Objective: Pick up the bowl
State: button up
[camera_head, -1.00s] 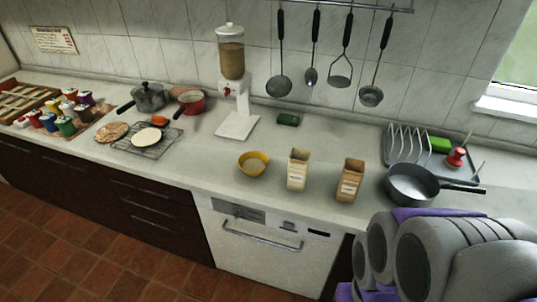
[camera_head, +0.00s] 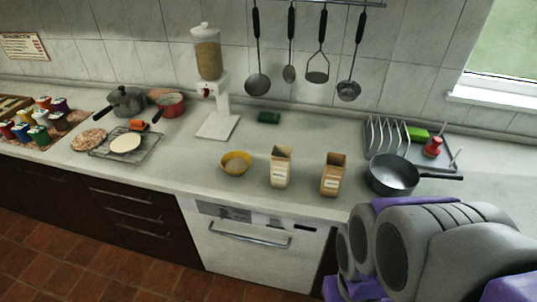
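The bowl (camera_head: 235,164) is small and yellow, with something pale inside. It stands upright on the light countertop, near its front edge, above the dishwasher. Part of my grey and purple arm fills the lower right of the picture. My gripper's fingers do not show, and nothing touches the bowl.
Two open cartons, one cream (camera_head: 281,168) and one brown (camera_head: 333,175), stand right of the bowl. A grey pan (camera_head: 392,175) and a dish rack (camera_head: 376,133) are further right. A dispenser (camera_head: 212,88) stands behind the bowl.

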aim_at(236, 163)
jog(key=i+j+u, duration=0.1)
jog(key=j, duration=0.3)
jog(key=i+j+u, duration=0.1)
jog(key=j, duration=0.25)
jog(key=i+j+u, duration=0.15)
jog(key=j, duration=0.2)
jog(key=i+j+u, duration=0.1)
jog(key=j, duration=0.25)
jog(key=i+j+u, duration=0.1)
jog(key=j, duration=0.25)
